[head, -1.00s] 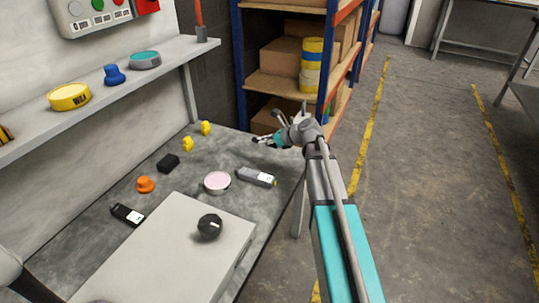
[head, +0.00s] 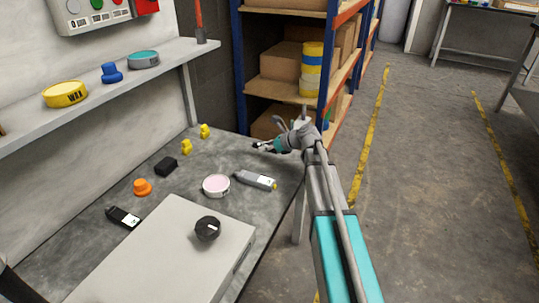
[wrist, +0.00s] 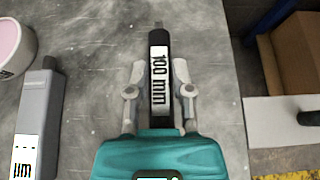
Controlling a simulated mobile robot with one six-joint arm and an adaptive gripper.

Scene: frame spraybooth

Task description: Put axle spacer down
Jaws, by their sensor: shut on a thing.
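My gripper (head: 264,146) is over the far right end of the grey bench. In the wrist view, my gripper (wrist: 158,72) is shut on the axle spacer (wrist: 160,100), a slim black bar with a white label reading "100 mm". The spacer points away from the gripper, its far tip sticking out past the fingers. In the head view the spacer is small and mostly hidden by the gripper. The bench top (wrist: 115,25) shows beneath it. I cannot tell whether the spacer touches the bench.
A grey labelled bottle (head: 255,180) and a round pink-topped tin (head: 216,185) lie nearest. Two yellow pieces (head: 187,147), a black block (head: 166,167), an orange knob (head: 142,187) and a black labelled item (head: 123,217) stand farther left. The bench's right edge is close.

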